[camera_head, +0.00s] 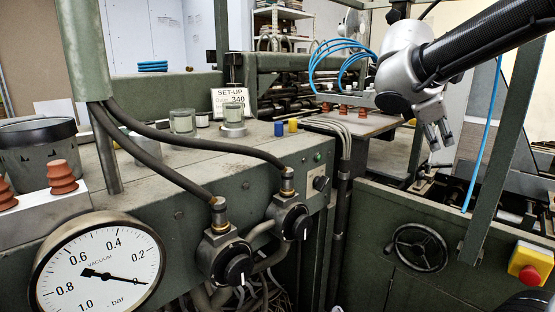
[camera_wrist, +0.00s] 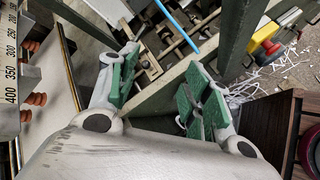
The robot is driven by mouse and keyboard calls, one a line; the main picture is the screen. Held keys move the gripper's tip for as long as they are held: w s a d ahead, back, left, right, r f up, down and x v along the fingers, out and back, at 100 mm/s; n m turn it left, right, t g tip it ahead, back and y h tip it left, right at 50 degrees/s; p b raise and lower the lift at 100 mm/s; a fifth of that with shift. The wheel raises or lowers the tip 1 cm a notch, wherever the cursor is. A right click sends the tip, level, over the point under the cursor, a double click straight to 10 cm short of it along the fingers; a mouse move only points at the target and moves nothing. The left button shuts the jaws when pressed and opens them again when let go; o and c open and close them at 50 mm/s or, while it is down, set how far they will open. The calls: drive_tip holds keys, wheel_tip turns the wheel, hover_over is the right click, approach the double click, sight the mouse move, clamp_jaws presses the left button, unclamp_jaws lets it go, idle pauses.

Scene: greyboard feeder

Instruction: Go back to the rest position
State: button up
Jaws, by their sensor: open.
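My gripper (camera_head: 437,136) hangs at the upper right of the head view, fingers pointing down, above the green machine panel with the handwheel. In the wrist view my gripper (camera_wrist: 158,98) shows its two green-padded fingers spread apart. It is open, and nothing is between the pads. Machine frame bars and a floor area lie behind the fingers in the wrist view.
A green post (camera_head: 505,130) and blue hose (camera_head: 484,140) stand just right of my gripper. Red suction cups (camera_head: 343,109) on a bar are to its left. A vacuum gauge (camera_head: 98,268), handwheel (camera_head: 419,248) and red stop button (camera_head: 530,273) are lower down.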

drive_tip(key=s+f+m+y, duration=0.4)
drive_tip(key=s+m, duration=0.3)
drive_tip(key=s, duration=0.2)
drive_tip(key=s+f+m+g+y, duration=0.1)
drive_tip(key=s+f+m+y, duration=0.2)
drive_tip(key=s+f+m, duration=0.2)
drive_tip(key=s+m, duration=0.3)
drive_tip(key=s, duration=0.2)
drive_tip(key=shift+d+f+y, duration=0.2)
drive_tip(key=shift+f+y, duration=0.2)
drive_tip(key=shift+s+d, duration=0.1)
drive_tip(key=shift+d, duration=0.05)
drive_tip(key=shift+c, duration=0.5)
